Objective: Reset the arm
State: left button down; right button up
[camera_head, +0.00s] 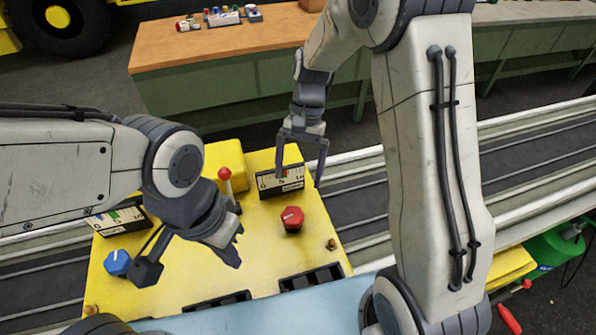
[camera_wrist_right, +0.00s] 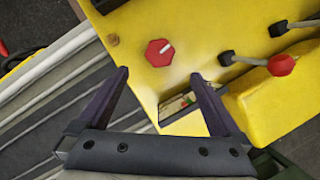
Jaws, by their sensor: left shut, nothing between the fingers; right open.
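A yellow control panel (camera_head: 262,240) carries a red knob (camera_head: 292,219), a blue knob (camera_head: 118,262), a red-tipped lever (camera_head: 225,174), a black-tipped lever (camera_head: 147,272) and two gauges. My left gripper (camera_head: 232,254) is shut and empty above the panel, between the black-tipped lever and the red knob. My right gripper (camera_head: 300,172) is open and empty by the right gauge (camera_head: 281,180), with its fingers pointing down. In the right wrist view, the red knob (camera_wrist_right: 159,53) lies beyond the open fingers (camera_wrist_right: 159,76), apart from them. The red-tipped lever also shows there (camera_wrist_right: 281,65).
A wooden-topped green bench (camera_head: 220,45) with small coloured parts stands behind. Grey rails (camera_head: 355,185) run behind and beside the panel. A yellow vehicle with a black wheel (camera_head: 60,22) is at the back left.

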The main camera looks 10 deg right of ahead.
jog(key=shift+s, duration=0.1)
dwell(0.3)
jog(key=s+a+r+n+t+b, duration=0.1)
jog(key=s+a+r+n+t, duration=0.1)
jog(key=s+n, duration=0.4)
jog(key=s+a+r+n+t+h+b, duration=0.1)
jog(key=s+a+r+n+t+b, duration=0.1)
jog(key=s+n, duration=0.5)
jog(key=s+a, duration=0.1)
jog(key=s, duration=0.5)
jog(key=shift+s+a, duration=0.4)
dwell(0.7)
